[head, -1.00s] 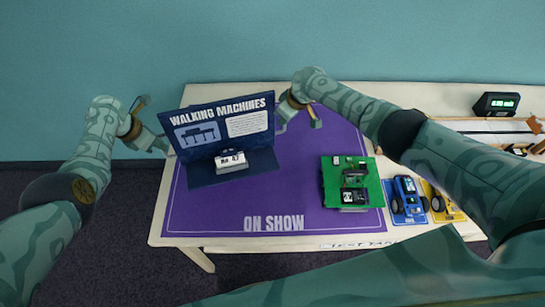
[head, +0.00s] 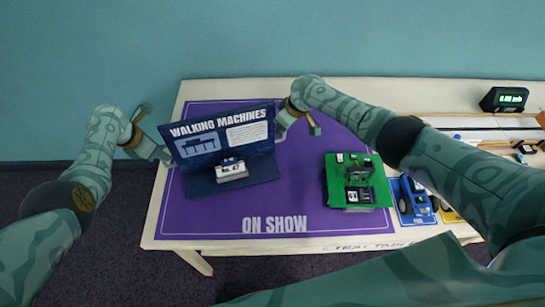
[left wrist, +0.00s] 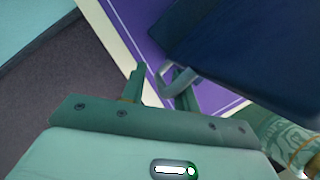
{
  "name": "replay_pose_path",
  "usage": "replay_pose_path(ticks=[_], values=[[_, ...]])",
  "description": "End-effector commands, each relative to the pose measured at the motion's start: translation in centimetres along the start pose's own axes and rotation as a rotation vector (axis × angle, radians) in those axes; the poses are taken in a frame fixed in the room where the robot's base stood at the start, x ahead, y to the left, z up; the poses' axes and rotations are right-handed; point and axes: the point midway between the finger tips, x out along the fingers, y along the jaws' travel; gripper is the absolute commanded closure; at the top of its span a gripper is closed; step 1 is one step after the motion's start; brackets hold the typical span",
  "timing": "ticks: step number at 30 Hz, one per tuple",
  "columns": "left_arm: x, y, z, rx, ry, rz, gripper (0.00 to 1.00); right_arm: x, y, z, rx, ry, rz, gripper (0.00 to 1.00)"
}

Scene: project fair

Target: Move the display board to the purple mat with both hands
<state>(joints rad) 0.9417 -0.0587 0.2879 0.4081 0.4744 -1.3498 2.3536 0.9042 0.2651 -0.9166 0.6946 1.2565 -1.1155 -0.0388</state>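The dark blue display board (head: 200,160), titled "WALKING MACHINES", stands upright over the left part of the purple mat (head: 300,195). Its base with a small white model appears to rest on the mat. My left gripper (head: 158,150) is at the board's left side. In the left wrist view its two fingers (left wrist: 160,84) are apart, with a looped side handle (left wrist: 178,88) by the right finger and a gap to the left one; the board (left wrist: 240,60) fills the upper right. My right gripper (head: 284,120) is at the board's right edge; its finger gap is not clear.
A blue toy car (head: 412,198) stands right of the mat. A digital display (head: 503,99) is at the table's far right. The mat's middle is clear.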

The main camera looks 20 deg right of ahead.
Motion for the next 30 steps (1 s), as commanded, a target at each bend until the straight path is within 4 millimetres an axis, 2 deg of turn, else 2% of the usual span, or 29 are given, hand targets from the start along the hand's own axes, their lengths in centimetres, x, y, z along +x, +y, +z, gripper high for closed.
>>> replay_pose_path(ticks=[1,9,14,20,30], values=[[-0.1,-0.2,0.5,0.0,-0.009,-0.002,0.67,-0.2,-0.4,-0.6,-0.001,0.011,-0.008,0.68],[-0.2,-0.1,0.5,0.0,-0.01,-0.001,0.67,-0.2,-0.4,-0.6,0.001,0.012,-0.007,0.68],[-0.9,-0.1,0.8,0.002,-0.014,-0.001,0.67,-0.2,-0.3,-0.6,0.002,0.012,-0.006,0.68],[-2.9,0.0,0.5,-0.001,-0.01,0.002,0.67,-0.2,-0.2,-0.5,0.002,0.01,-0.005,0.68],[-7.3,0.1,0.3,0.0,-0.006,0.001,0.67,-0.2,0.0,-0.2,0.003,0.005,-0.001,0.68]])
